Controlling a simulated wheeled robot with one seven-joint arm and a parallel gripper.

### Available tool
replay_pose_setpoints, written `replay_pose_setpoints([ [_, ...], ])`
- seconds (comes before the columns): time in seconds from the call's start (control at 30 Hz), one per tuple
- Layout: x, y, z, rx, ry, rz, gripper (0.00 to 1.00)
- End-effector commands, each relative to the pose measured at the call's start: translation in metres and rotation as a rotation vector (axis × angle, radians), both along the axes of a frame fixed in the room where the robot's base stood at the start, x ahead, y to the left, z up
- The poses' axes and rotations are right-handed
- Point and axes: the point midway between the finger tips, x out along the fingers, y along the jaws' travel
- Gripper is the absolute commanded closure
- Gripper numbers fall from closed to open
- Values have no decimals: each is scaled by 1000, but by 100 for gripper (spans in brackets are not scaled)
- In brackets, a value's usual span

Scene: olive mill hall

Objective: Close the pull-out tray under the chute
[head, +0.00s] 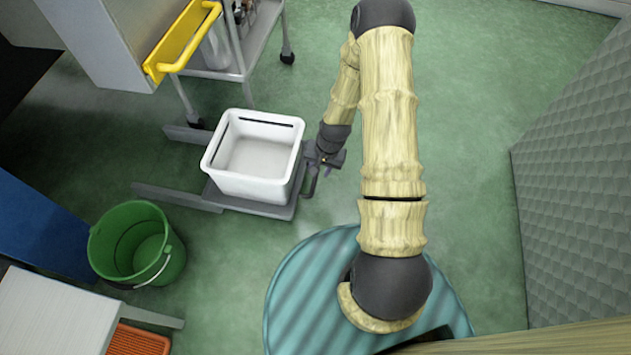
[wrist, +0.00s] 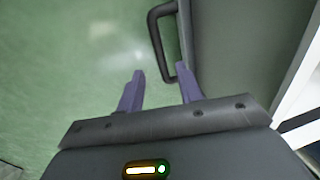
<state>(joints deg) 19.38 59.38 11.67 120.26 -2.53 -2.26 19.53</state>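The grey pull-out tray (head: 252,206) stands out from its two floor rails, low on the floor, with a white square bin (head: 250,188) on it. Its dark loop handle (head: 311,184) is on the right edge. In the wrist view the handle (wrist: 158,42) reaches down to the gripper, beside the grey tray edge (wrist: 217,50). My gripper (head: 327,160) is at the handle. Its purple fingers (wrist: 161,84) are apart, and the handle's lower end shows between them. I cannot tell whether they touch it. I cannot make out the chute clearly.
A green bucket (head: 136,244) stands left of the tray. A wheeled metal cart (head: 240,55) is behind it. A yellow bar-handled fixture (head: 183,40) juts from a white cabinet (head: 105,35). A grey textured panel (head: 575,180) stands at right. Green floor between is clear.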

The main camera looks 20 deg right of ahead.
Motion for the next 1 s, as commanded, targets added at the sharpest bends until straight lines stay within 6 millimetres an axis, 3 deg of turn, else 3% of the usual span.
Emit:
replay_pose_setpoints([
  [0.03, 0, 2, -14, 0, 2, 1, 64],
  [0.33, 5, 8, -56, 0, 1, 1, 64],
  [0.77, 6, 10, -63, 0, 0, 1, 64],
  [0.93, 6, 10, -63, 0, 0, 0, 95],
  [1.0, 6, 10, -63, 0, 0, 0, 100],
])
